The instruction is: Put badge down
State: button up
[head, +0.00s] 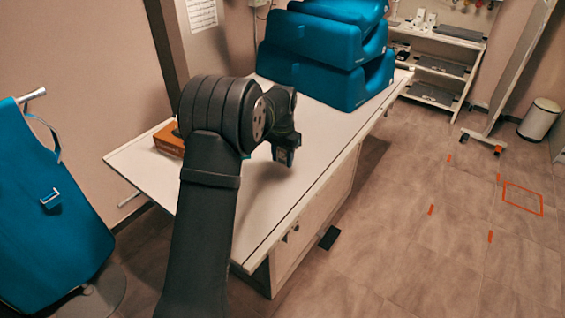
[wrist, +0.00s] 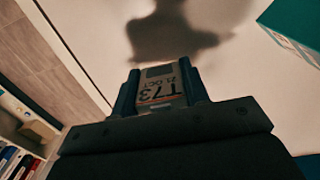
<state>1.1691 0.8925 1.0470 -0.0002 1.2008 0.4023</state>
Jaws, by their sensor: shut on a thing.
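In the wrist view a badge (wrist: 161,86) with dark print reading "T73" and "21 OCT" sits between the two fingers of my gripper (wrist: 160,84). The fingers are shut on it. In the head view my gripper (head: 284,156) hangs above the white table top (head: 290,185), with a gap below it. My arm partly hides that area, and the badge is too small to make out there. The gripper's shadow falls on the white surface in the wrist view.
Blue foam cushions (head: 325,75) are stacked at the far end of the table. An orange-brown box (head: 169,139) lies at the left edge, partly behind my arm. A blue apron (head: 50,215) hangs at left.

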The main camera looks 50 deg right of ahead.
aim_at(282, 150)
jog(key=shift+f, duration=1.2)
jog(key=shift+f, duration=0.15)
jog(key=o, duration=0.9)
jog(key=shift+o, duration=0.2)
notch_tip(282, 150, up, 12)
jog(key=shift+r, duration=0.2)
